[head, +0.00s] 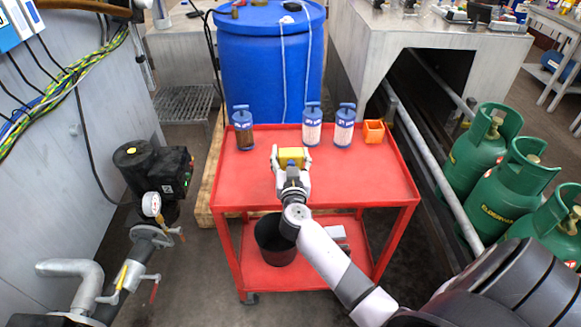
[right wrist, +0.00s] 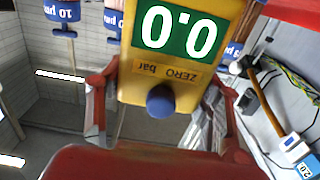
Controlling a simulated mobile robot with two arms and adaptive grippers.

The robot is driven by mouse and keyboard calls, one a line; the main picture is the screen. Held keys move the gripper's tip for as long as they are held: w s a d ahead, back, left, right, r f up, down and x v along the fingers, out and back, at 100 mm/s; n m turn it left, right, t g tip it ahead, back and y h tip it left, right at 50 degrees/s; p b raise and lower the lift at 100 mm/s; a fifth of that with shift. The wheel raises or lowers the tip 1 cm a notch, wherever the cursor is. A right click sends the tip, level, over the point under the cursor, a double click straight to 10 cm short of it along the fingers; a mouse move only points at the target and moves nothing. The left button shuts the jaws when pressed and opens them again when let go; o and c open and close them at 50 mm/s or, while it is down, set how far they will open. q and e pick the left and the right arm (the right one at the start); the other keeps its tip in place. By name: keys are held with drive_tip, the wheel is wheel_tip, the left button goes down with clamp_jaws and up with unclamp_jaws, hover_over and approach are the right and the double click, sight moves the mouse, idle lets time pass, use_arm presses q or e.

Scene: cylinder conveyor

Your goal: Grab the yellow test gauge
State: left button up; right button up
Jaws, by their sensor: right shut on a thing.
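The yellow test gauge (head: 291,154) is between the fingers of my right gripper (head: 291,162), over the middle of the red cart top. In the right wrist view the gauge (right wrist: 184,85) appears upside down, with a green display reading 0.0, a "ZERO bar" label and a blue round button. The right gripper's fingers stand on both sides of it, shut on it. I cannot tell whether the gauge touches the cart top. My left gripper is not in view.
On the red cart (head: 376,185) stand a brown-filled cylinder (head: 243,130), two pale-filled cylinders (head: 311,131) (head: 344,130) and an orange box (head: 373,132), all behind the gauge. A blue barrel (head: 262,70) is behind the cart. Green gas bottles (head: 480,155) stand right, beyond a rail.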

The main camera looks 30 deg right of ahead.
drive_tip(key=c, duration=0.5)
drive_tip(key=shift+c, duration=0.2)
drive_tip(key=shift+r, duration=0.1)
